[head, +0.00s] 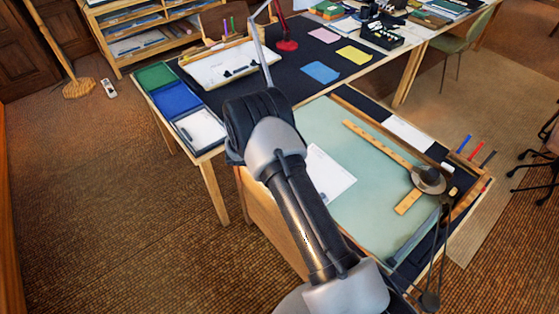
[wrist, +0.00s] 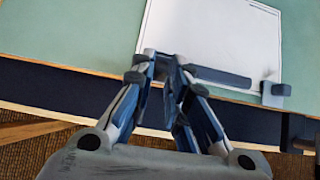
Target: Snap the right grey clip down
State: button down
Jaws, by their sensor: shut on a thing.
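In the wrist view, my gripper (wrist: 164,58) is at the lower edge of a white sheet (wrist: 220,40). Its fingers are close together on a dark grey bar (wrist: 222,76), which runs right from them along the sheet's edge. What lies between the tips is partly hidden. The right grey clip (wrist: 272,92), a pale block with a darker tab, stands at the sheet's lower right corner. It is apart from my fingers, to their right. I cannot tell if it is up or down. In the head view, my arm hides the gripper and clips; part of a sheet (head: 330,176) shows.
The sheet lies on a green board (head: 375,205). A wooden ruler (head: 378,142) and a round grey object (head: 428,179) lie on the board's right side. Several pens stand beyond its right edge. Green and blue trays (head: 177,98) are at the left.

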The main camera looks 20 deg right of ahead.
jog(key=y+p, duration=0.1)
jog(key=d+y+p, duration=0.1)
jog(key=g+p, duration=0.1)
jog(key=shift+w+d+r+y, duration=0.15)
jog(key=shift+w+r+y, duration=0.1)
jog(key=shift+r+y, duration=0.15)
jog(key=shift+w+d+f+y+p, duration=0.15)
jog(key=shift+d+y+p, duration=0.1)
jog(key=shift+y+p, duration=0.45)
jog(key=shift+w+d+f+g+y, duration=0.15)
jog(key=shift+d+f+g+y, duration=0.15)
jog(key=shift+g+y, duration=0.35)
jog(key=shift+d+y+b, duration=0.3)
jog(key=shift+y+b, duration=0.25)
jog(key=shift+y, duration=0.3)
jog(key=shift+g, duration=0.25)
jog(key=c, duration=1.6)
grip_release()
jog(key=shift+o, duration=0.2)
